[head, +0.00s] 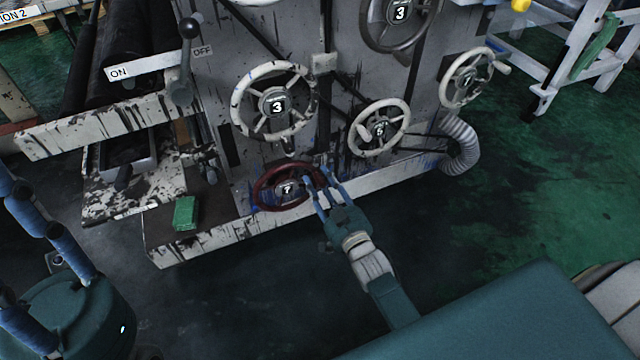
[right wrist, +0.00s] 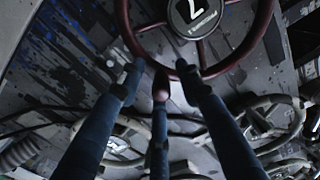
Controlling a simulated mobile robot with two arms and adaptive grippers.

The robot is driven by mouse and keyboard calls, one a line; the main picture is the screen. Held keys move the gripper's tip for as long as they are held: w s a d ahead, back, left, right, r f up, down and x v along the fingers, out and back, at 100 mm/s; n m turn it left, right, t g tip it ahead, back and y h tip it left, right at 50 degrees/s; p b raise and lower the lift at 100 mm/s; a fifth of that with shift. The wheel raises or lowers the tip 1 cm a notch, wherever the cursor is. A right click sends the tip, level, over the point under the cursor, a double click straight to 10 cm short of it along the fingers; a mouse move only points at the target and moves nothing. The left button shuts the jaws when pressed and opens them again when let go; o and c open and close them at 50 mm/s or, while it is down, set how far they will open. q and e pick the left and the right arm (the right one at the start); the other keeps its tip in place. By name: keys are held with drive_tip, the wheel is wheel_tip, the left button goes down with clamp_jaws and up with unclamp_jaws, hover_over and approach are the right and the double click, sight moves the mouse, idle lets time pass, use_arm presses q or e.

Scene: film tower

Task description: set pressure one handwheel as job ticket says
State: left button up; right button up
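A dark red handwheel (head: 268,190) sits low on the machine's front. In the right wrist view the red rim (right wrist: 236,62) and the hub (right wrist: 196,14) fill the top. My right gripper (head: 320,187) is at the wheel's right side. Its blue fingers (right wrist: 160,78) are spread apart around a reddish knob of the wheel; I cannot tell if they touch it. My left gripper (head: 50,235) is at the left edge with its fingertips out of frame. I see no job ticket.
Pale handwheels show 3 (head: 243,88) and apparently 5 (head: 377,128); another (head: 472,78) is at right. A grey wheel (head: 398,42) showing 3 is above. A lever (head: 188,28) stands between ON and OFF labels. A green box (head: 185,213) lies on the ledge. A hose (head: 462,145) bends at right.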

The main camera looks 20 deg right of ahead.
drive_tip(key=shift+w, duration=0.2)
drive_tip(key=shift+c, duration=0.3)
clamp_jaws()
